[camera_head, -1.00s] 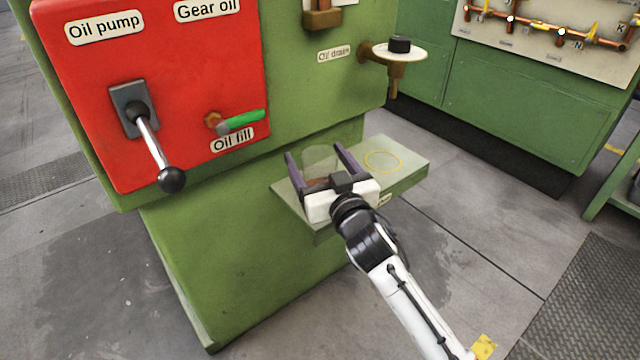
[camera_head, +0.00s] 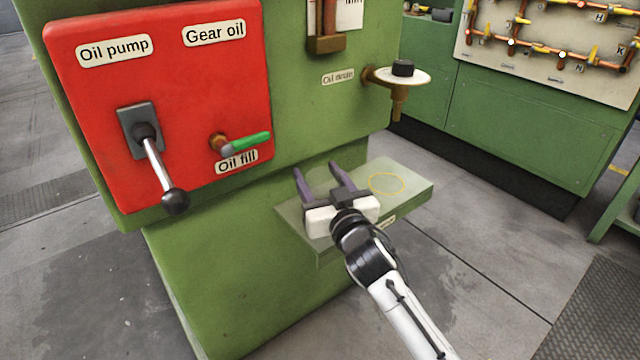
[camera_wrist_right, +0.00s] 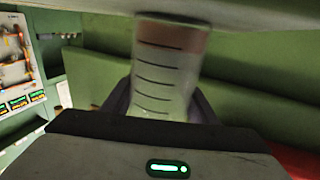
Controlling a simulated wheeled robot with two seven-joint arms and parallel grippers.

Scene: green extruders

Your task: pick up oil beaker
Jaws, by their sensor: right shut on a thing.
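The oil beaker (camera_wrist_right: 165,70) is a clear cylinder with dark level lines and a pinkish band near one end, seen large in the right wrist view. In the head view the beaker (camera_head: 320,180) shows only faintly between my fingers. My right gripper (camera_head: 318,172) is shut on the beaker, with a dark purple finger on each side of it. It is over the left part of the small green shelf (camera_head: 410,190). I cannot tell whether the beaker touches the shelf. My left gripper is not in view.
A yellow circle (camera_head: 386,183) marks the shelf's right part, which is bare. Above are the red panel (camera_head: 190,100) with the oil pump lever (camera_head: 160,165) and green oil fill handle (camera_head: 245,142). The oil drain tap (camera_head: 400,78) sticks out at the upper right.

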